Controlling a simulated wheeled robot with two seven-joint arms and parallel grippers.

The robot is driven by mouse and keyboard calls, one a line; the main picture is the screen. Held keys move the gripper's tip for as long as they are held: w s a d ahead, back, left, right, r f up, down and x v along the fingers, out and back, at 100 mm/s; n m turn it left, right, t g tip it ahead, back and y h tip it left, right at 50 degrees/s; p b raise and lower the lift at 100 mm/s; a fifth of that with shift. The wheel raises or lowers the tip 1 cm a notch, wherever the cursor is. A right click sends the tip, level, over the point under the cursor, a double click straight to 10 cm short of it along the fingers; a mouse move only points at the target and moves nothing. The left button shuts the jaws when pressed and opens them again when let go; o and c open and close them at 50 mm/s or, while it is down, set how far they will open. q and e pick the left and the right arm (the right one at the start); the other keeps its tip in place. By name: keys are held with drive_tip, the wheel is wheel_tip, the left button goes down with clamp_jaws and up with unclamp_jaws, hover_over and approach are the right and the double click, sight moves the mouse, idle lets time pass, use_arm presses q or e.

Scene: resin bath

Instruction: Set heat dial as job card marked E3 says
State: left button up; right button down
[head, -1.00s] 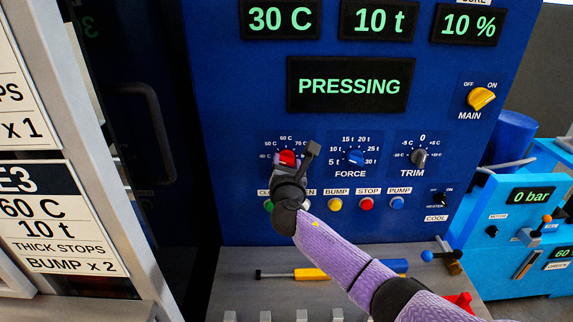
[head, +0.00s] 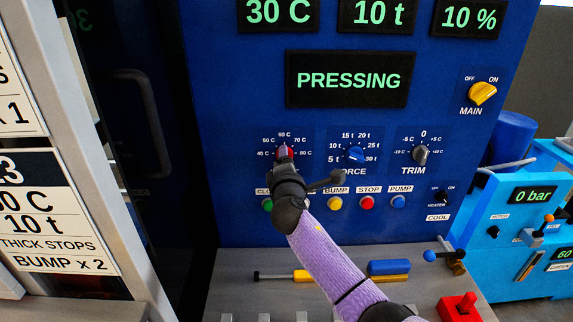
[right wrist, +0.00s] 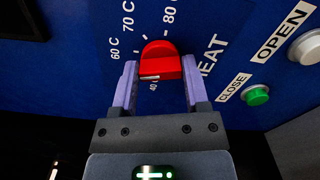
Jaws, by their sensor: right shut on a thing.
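The red heat dial (head: 284,152) is on the blue press panel, under a scale from 40 C to 80 C. My right gripper (head: 285,166) is shut on the dial. The right wrist view shows its two purple fingers (right wrist: 158,85) on either side of the red knob (right wrist: 160,60). In the head view the knob stands nearly upright under 60 C, but its exact pointer setting is hard to read. The job card (head: 45,220) at left is cut by the frame edge; "3", "0 C", "10 t", "THICK STOPS" and "BUMP x 2" show. My left gripper is not in view.
Displays read 30 C (head: 278,13), 10 t, 10 % and PRESSING (head: 348,80). The force dial (head: 356,154) and trim dial (head: 420,155) are to the right. Push buttons, including the green close button (right wrist: 257,95), sit below. Tools lie on the grey bench (head: 235,290).

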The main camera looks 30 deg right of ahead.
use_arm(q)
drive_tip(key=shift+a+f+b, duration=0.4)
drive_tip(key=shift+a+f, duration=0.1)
use_arm(e)
drive_tip(key=m, duration=0.3)
drive_tip(key=shift+f, duration=0.15)
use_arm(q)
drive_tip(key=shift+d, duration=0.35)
use_arm(e)
drive_tip(key=shift+c, duration=0.4)
unclamp_jaws()
drive_tip(key=shift+m, duration=0.3)
drive_tip(key=shift+s, duration=0.1)
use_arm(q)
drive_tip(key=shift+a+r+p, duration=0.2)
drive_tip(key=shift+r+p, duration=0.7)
use_arm(e)
drive_tip(key=v, duration=0.9)
drive_tip(key=shift+s+a, duration=0.2)
drive_tip(key=shift+s, duration=0.15)
